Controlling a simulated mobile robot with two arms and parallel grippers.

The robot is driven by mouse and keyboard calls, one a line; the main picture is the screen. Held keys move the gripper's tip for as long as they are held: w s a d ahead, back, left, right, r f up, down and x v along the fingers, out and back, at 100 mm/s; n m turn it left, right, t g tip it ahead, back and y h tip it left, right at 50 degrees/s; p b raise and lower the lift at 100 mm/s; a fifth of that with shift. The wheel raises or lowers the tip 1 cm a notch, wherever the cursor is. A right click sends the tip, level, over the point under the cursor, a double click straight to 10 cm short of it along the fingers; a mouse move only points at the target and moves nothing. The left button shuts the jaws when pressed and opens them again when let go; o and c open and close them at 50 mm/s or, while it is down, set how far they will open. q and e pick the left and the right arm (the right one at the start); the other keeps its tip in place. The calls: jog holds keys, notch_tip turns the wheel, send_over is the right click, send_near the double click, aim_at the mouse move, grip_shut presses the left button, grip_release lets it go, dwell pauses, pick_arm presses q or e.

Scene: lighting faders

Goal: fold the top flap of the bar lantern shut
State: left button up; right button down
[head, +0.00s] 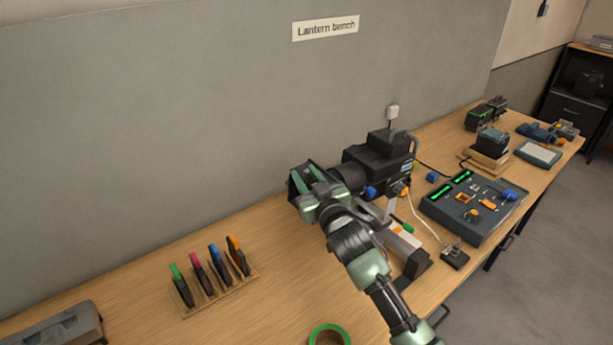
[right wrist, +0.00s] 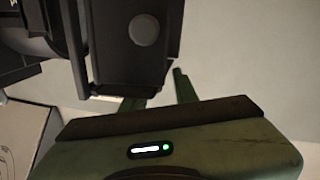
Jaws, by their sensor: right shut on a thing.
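The bar lantern (head: 352,172) is a black stage light on the bench, its front end facing left in the head view. A dark flap (head: 294,188) shows at that front end, partly hidden by my right gripper (head: 312,184). In the right wrist view a black flap plate (right wrist: 128,55) with a round grey knob (right wrist: 144,29) stands close in front of the green fingers (right wrist: 165,92). My right gripper is shut on the flap; the exact contact is partly hidden. The flap's angle is hard to tell. My left gripper is out of view.
A rack (head: 215,285) of coloured-tab holders stands on the left of the bench (head: 275,270). Green tape (head: 329,336) lies at the front edge. A control desk (head: 470,205) and a cabled small box (head: 454,255) stand right of my arm. A grey wall (head: 180,110) is behind.

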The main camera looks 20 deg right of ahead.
jog(key=shift+w+d+r, duration=0.1)
jog(key=shift+d+r, duration=0.05)
jog(key=shift+d, duration=0.15)
